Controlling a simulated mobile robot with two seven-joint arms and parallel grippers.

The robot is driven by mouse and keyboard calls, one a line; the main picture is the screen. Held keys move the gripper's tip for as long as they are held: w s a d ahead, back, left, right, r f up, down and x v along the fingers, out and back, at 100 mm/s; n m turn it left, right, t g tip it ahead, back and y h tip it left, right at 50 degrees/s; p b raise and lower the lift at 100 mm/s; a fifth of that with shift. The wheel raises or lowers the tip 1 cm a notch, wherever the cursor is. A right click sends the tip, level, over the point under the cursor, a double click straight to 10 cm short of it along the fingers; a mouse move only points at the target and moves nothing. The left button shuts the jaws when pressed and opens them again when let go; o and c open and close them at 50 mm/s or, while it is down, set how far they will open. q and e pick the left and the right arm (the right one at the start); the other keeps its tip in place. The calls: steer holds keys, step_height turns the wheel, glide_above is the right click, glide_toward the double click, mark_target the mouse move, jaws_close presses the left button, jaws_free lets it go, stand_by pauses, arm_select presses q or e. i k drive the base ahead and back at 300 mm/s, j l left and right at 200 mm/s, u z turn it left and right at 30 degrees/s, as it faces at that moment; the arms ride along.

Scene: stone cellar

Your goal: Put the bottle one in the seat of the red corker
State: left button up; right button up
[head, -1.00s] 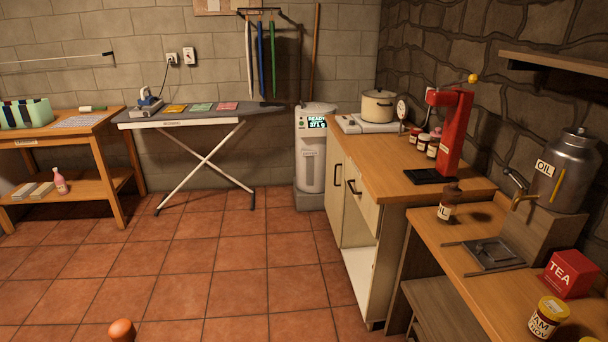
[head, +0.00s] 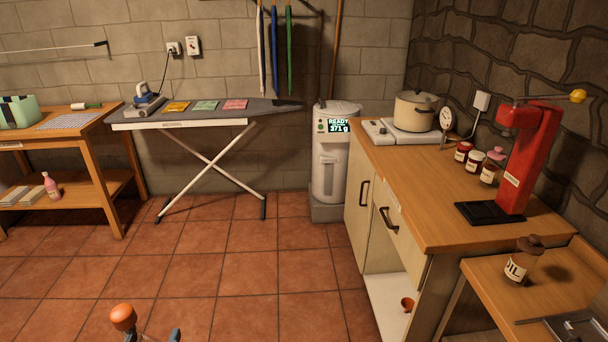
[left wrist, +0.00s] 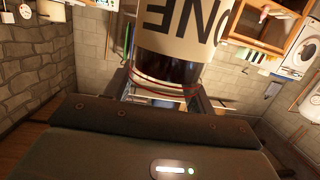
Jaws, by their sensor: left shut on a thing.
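The red corker (head: 525,160) stands on the wooden counter at the right of the head view. Its lever ends in a yellow knob (head: 578,97), and its black base (head: 489,213) looks empty. Bottle one, dark with a tan label (left wrist: 183,20) reading "ONE" upside down, fills the top middle of the left wrist view. My left gripper (left wrist: 163,94) is shut on the bottle; its fingers lie at either side of the dark glass. My right gripper is not in view.
Several small jars (head: 475,159), a dial gauge (head: 446,121) and a pot (head: 415,110) on a hob stand left of the corker. A brown-capped jar (head: 519,265) stands on the lower table in front. The ironing board (head: 200,112) is at the back. The tiled floor between is clear.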

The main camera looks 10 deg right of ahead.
mark_target(481, 211)
steer(key=i+u, duration=0.2)
steer(key=i, duration=0.85)
steer(key=i+z, duration=0.15)
steer(key=i, duration=0.4)
steer(key=i+j+z, duration=0.1)
steer(key=i, duration=0.4)
steer(key=i+z, duration=0.25)
steer(key=z, duration=0.25)
steer(key=i+j+z, duration=0.2)
steer(key=z, duration=0.3)
steer(key=i+z, duration=0.1)
steer(key=z, duration=0.25)
steer(key=i+j+z, duration=0.1)
steer(key=z, duration=0.3)
steer(key=i+j+z, duration=0.1)
steer(key=z, duration=0.25)
steer(key=i+z, duration=0.1)
steer(key=z, duration=0.25)
steer(key=i+j+z, duration=0.1)
steer(key=z, duration=0.25)
steer(key=i+z, duration=0.1)
steer(key=z, duration=0.3)
steer(key=i+j+z, duration=0.1)
steer(key=z, duration=0.2)
steer(key=i+j+z, duration=0.3)
steer(key=k+l, duration=0.05)
steer(key=l, duration=0.05)
